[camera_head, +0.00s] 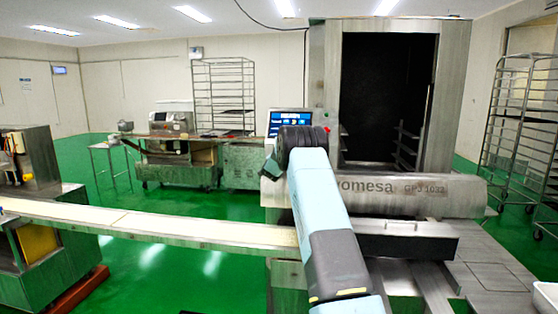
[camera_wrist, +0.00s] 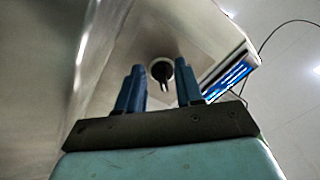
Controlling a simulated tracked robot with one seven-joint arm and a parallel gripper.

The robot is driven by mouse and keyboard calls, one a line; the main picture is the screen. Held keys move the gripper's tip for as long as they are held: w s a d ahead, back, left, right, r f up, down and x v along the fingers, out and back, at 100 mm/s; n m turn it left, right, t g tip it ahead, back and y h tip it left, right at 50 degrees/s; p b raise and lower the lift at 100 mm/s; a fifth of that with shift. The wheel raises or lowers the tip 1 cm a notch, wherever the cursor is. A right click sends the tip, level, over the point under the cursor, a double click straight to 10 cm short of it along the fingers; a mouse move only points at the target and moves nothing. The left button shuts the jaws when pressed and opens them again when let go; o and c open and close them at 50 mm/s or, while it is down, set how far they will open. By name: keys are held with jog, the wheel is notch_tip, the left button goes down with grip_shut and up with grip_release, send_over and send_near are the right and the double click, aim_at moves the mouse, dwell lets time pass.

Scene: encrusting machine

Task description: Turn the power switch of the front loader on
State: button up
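The power switch (camera_wrist: 161,70) is a dark round rotary knob on a pale metal panel in the wrist view. A paler handle or slot seems to run down its lower part, but its exact setting is hard to tell. My gripper (camera_wrist: 160,89) points at the panel with its two blue fingers apart, one on each side of the knob in the picture. Whether the fingers touch the knob cannot be told.
A lit touchscreen (camera_head: 290,119) stands on the machine beside my arm and also shows right of the knob in the wrist view (camera_wrist: 230,76). A long pale conveyor (camera_head: 150,223) runs in from the left. Wire racks (camera_head: 512,130) stand at right. Green floor is open behind the conveyor.

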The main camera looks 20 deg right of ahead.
jog(key=shift+s, duration=0.1)
jog(key=v, duration=1.3)
jog(key=shift+a, duration=0.25)
jog(key=shift+s, duration=0.15)
